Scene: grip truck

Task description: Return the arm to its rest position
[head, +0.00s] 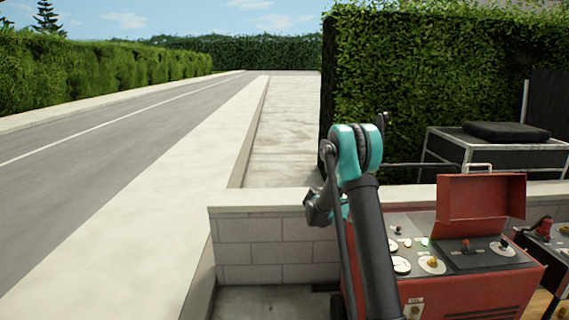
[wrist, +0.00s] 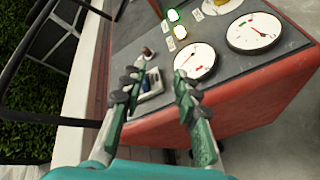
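My arm (head: 372,235) rises in front of the red control console in the head view, folded at a teal elbow. My gripper (wrist: 157,92) shows in the wrist view with its two green and grey fingers spread apart. Nothing is between them. The gripper is above the console's edge, near a small switch panel (wrist: 151,82). In the head view my gripper is mostly hidden behind the arm's links, left of the console.
The red console (head: 470,290) with gauges, lit buttons and a raised lid (head: 483,197) is close on the right. A low block wall (head: 265,240) and a tall hedge (head: 430,80) stand behind. A black-topped cart (head: 500,150) is beyond. The pavement (head: 130,220) at left is clear.

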